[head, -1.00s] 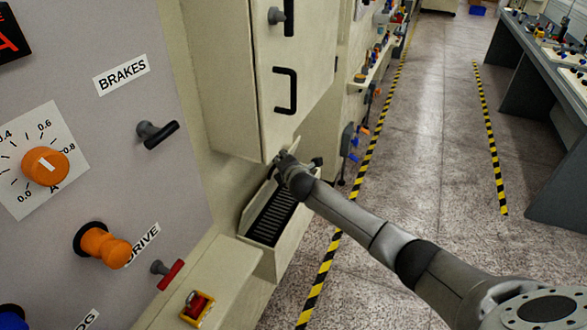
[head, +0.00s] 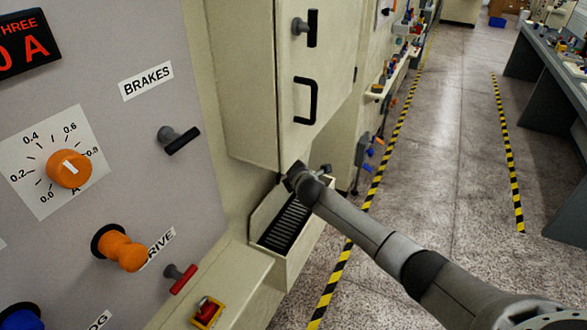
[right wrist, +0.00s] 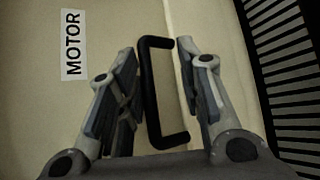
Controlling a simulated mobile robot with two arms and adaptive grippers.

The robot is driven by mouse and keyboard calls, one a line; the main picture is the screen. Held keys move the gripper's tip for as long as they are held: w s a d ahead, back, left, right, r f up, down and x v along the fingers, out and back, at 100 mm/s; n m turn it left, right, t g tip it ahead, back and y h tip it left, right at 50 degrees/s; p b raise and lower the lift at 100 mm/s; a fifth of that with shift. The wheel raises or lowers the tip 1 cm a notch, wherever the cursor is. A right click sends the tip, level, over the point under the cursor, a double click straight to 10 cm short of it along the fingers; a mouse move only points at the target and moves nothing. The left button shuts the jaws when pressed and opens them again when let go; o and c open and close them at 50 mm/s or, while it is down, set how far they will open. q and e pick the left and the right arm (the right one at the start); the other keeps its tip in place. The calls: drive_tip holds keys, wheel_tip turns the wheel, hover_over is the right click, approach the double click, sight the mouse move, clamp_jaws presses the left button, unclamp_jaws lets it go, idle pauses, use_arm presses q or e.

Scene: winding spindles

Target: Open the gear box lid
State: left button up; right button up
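In the right wrist view, a black bar handle (right wrist: 153,95) is fixed to a cream panel (right wrist: 110,22) beside a label reading MOTOR (right wrist: 73,45). My right gripper (right wrist: 162,85) is open, with one finger on each side of this handle and gaps visible. In the head view, my right arm reaches below the cream cabinet (head: 235,80), and its fingers are mostly hidden there. No gear box label is readable, so I cannot tell for sure which panel is the lid. My left gripper is not in view.
A black slotted grate (head: 287,224) lies in an open cream bin close beside my right wrist. The cabinet door above has a black pull handle (head: 306,101). A grey control panel with an orange knob (head: 69,169) stands at left. Open floor (head: 430,170) lies to the right.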

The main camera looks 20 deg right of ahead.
drive_tip(key=shift+s+d+f, duration=0.1)
drive_tip(key=shift+s+f, duration=0.05)
drive_tip(key=v, duration=1.2)
idle(0.4)
